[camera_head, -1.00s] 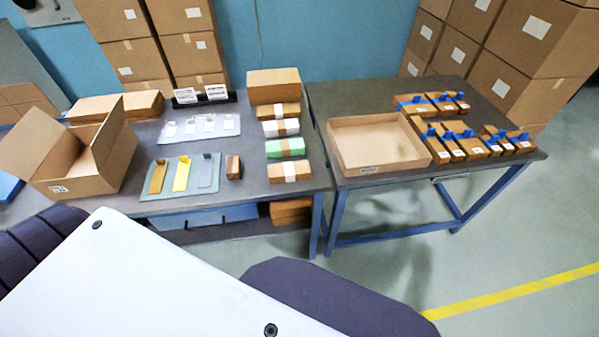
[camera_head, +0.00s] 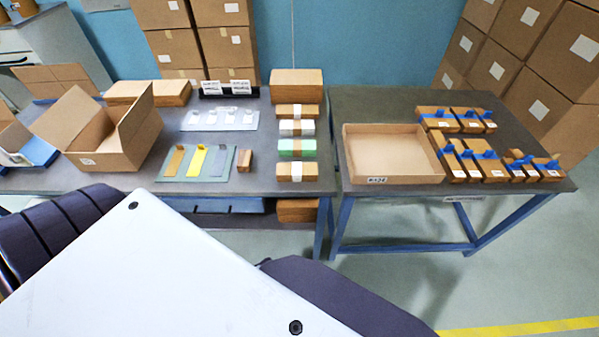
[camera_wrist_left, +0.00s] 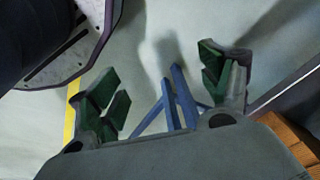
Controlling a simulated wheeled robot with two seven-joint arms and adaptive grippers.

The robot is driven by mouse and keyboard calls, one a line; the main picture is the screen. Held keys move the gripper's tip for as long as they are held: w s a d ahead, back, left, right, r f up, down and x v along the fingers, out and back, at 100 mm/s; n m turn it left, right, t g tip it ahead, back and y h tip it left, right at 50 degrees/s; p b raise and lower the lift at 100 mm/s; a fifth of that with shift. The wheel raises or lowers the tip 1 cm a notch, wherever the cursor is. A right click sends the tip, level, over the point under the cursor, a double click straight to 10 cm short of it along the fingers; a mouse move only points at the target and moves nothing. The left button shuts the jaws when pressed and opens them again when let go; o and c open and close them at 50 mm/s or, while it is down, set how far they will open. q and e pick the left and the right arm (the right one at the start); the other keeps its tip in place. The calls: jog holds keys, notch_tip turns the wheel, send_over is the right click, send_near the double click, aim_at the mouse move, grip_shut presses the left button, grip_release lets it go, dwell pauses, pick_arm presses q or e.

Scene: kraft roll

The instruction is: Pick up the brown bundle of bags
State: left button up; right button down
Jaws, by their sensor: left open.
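A brown bundle with a white band (camera_head: 283,171) lies at the front of a column of banded bundles near the right edge of the left table. Another brown banded bundle (camera_head: 283,111) lies at the back of that column. A white bundle (camera_head: 287,128) and a green bundle (camera_head: 287,148) lie between them. My left gripper (camera_wrist_left: 163,88) shows in the left wrist view, open and empty over the floor, apart from the bundles. My right gripper is in neither view.
The left table (camera_head: 265,184) also holds an open carton (camera_head: 125,145), a mat with coloured strips (camera_head: 167,177) and a small brown block (camera_head: 244,160). The right table (camera_head: 390,205) holds a shallow tray (camera_head: 390,178) and several blue-banded boxes (camera_head: 470,160). A narrow gap separates the tables.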

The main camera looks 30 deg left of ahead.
pick_arm(q)
jog(key=w+d+r+m+h+p, duration=0.15)
jog(key=w+r, duration=0.35)
jog(key=r, duration=0.7)
jog(key=w+d+r+m+t+h, duration=0.15)
jog(key=w+r, duration=0.25)
jog(key=r, duration=0.9)
jog(key=w+d+r+m+g+p, duration=0.1)
jog(key=w+d+r+m, duration=0.3)
jog(key=r, duration=0.8)
jog(key=w+a+r, duration=0.4)
jog(key=a, duration=0.2)
jog(key=w+a+r+m, duration=0.1)
jog(key=w+a+r, duration=0.3)
jog(key=a, duration=0.3)
jog(key=w+a+r+m+h, duration=0.1)
jog(key=w+a+r, duration=0.3)
jog(key=a, duration=0.2)
jog(key=shift+w+a, duration=0.25)
jog(key=shift+a, duration=0.1)
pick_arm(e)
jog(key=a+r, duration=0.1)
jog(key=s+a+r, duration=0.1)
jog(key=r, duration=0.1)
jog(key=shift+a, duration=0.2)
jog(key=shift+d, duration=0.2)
